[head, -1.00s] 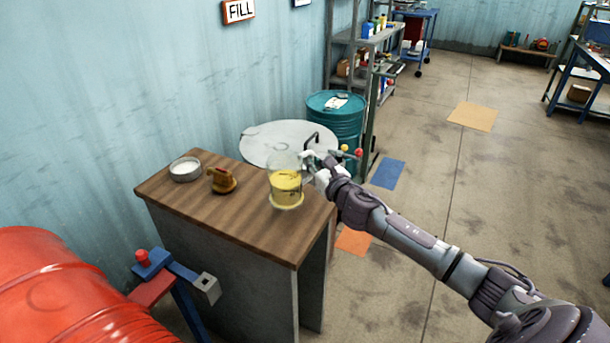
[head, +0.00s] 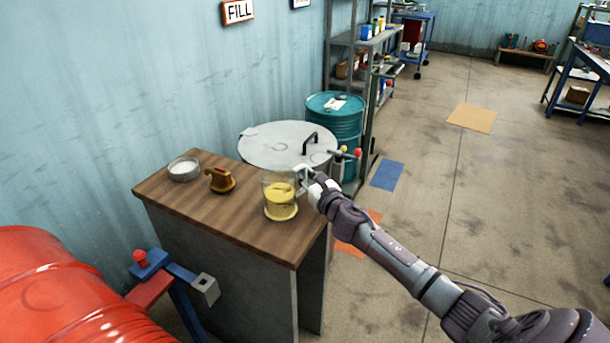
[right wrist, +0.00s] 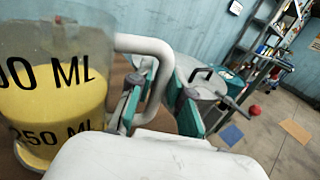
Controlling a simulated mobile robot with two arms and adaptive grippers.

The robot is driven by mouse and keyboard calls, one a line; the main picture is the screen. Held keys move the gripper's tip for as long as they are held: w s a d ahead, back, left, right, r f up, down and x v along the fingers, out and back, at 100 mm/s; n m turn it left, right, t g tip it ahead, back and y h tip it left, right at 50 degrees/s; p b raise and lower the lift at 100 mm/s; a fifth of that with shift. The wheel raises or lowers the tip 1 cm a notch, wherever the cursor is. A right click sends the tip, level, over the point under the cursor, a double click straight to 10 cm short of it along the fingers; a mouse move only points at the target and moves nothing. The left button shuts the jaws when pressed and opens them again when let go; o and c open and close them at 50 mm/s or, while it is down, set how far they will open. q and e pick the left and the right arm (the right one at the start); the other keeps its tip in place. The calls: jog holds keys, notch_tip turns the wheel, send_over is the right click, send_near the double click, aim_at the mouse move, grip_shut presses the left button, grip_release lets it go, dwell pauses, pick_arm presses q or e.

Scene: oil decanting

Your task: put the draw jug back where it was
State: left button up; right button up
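The draw jug (head: 279,204) is a clear beaker with yellow oil in it. It stands upright on the wooden top of the bench (head: 215,218), near its right edge. The right wrist view shows its dark volume markings and white handle close up (right wrist: 55,85). My right gripper (head: 308,183) is at the handle, on the jug's right side. In the right wrist view its teal fingers (right wrist: 160,105) stand on either side of the handle, with a visible gap to the right finger. My left gripper is not in view.
A brown pourer-like object (head: 221,181) and a round glass dish (head: 184,170) are on the bench left of the jug. A lidded grey drum (head: 270,145) stands close behind. A red drum (head: 60,290) is at the front left. Floor to the right is open.

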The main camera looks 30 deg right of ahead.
jog(key=shift+o, duration=1)
jog(key=shift+r, duration=0.25)
jog(key=s, duration=1.2)
jog(key=shift+a+b, duration=0.3)
jog(key=shift+b, duration=0.1)
jog(key=shift+f, duration=0.1)
